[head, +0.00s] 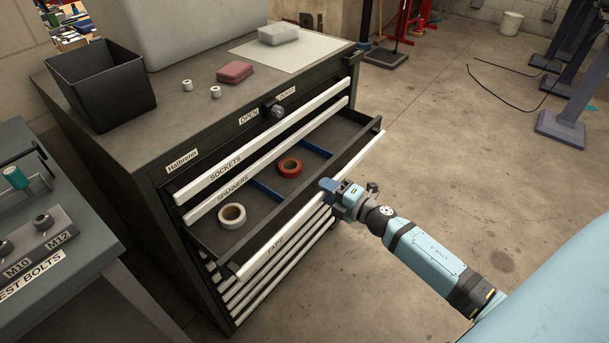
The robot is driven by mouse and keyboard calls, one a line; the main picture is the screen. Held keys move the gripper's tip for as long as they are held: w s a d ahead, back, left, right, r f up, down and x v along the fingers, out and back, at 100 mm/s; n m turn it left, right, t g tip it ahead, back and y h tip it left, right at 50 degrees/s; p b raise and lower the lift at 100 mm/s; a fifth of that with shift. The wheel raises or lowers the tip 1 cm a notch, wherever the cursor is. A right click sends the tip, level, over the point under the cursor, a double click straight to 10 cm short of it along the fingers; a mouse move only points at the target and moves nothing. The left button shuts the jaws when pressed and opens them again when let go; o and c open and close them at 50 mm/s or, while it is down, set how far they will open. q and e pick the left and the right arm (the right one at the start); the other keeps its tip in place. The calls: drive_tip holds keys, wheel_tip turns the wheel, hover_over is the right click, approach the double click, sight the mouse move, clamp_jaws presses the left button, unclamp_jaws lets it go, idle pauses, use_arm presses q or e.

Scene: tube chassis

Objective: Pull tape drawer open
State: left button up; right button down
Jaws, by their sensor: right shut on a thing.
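The tape drawer (268,252), with a white front strip labelled TAPE, stands pulled out from the dark tool cabinet (178,173). Inside it lie a white tape roll (232,215) and a red tape roll (289,167), with blue dividers between sections. My right gripper (333,188) is shut on the drawer's front strip, right of the TAPE label. The fingertips partly hide the strip there. My left gripper is not in view.
The sockets and spanners drawers above are shut. A grey bench (75,285) is at the left. The floor at the right is mostly clear.

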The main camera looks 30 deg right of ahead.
use_arm(q)
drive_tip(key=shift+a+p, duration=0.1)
drive_tip(key=shift+p, duration=0.5)
use_arm(e)
drive_tip(key=v, duration=1.8)
drive_tip(key=shift+s+d, duration=0.2)
drive_tip(key=shift+s, duration=0.1)
drive_tip(key=c, duration=0.8)
unclamp_jaws()
drive_tip(key=shift+c, duration=0.2)
use_arm(q)
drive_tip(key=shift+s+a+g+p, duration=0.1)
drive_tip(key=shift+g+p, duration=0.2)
drive_tip(key=shift+p, duration=0.15)
use_arm(e)
drive_tip(key=v, duration=1.3)
drive_tip(key=shift+s, duration=0.4)
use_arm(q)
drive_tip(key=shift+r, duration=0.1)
use_arm(e)
drive_tip(key=shift+d, duration=0.15)
